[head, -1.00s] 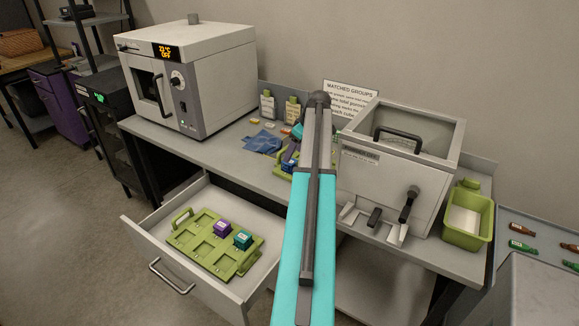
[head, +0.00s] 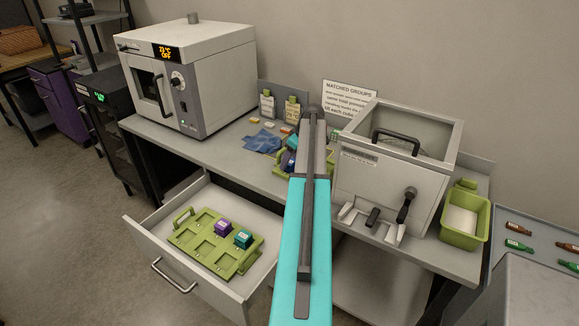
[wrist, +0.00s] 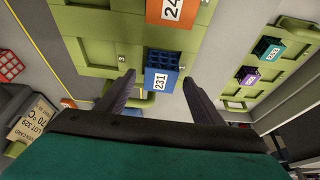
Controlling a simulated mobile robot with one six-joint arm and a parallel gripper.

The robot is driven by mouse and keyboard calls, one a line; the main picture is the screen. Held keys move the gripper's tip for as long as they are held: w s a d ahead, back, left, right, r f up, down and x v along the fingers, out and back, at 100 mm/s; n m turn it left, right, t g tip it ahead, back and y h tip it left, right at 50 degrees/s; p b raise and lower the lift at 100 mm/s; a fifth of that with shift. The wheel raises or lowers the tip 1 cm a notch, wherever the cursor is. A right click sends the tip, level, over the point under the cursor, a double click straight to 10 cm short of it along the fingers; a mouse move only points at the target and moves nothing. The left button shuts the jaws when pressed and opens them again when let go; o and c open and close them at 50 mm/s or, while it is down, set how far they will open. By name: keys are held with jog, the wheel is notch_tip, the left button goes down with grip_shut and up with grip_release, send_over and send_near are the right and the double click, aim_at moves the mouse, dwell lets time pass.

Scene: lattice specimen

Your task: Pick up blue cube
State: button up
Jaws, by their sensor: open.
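In the wrist view the blue cube (wrist: 160,72), with a lattice top and a label reading 231, lies at the near edge of a green tray (wrist: 95,62). My gripper (wrist: 158,78) is open, its two dark fingers on either side of the blue cube in the picture, with visible gaps. I cannot tell if the fingertips are down at its height. An orange cube (wrist: 172,12) sits farther up on the same tray. In the head view my arm hides the gripper and much of this bench tray.
The open drawer holds another green tray (head: 203,248) with a purple cube (head: 222,228) and a teal cube (head: 243,239). An oven (head: 188,75) stands left on the bench. A grey box with handles (head: 390,185) and a green bin (head: 463,220) stand right.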

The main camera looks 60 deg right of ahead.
aim_at(291, 161)
jog(key=c, duration=1.1)
jog(key=shift+r, duration=0.2)
jog(key=shift+r+b, duration=0.9)
jog(key=shift+r, duration=0.55)
jog(key=s+a+b, duration=0.1)
jog(key=a, duration=0.4)
jog(key=s+a+r+b, duration=0.1)
jog(key=s+a+b, duration=0.1)
jog(key=a, duration=0.3)
jog(key=s+a+b, duration=0.1)
jog(key=s+a, duration=0.1)
jog(key=a, duration=0.3)
jog(key=shift+s+r, duration=0.2)
jog(key=shift+r, duration=0.15)
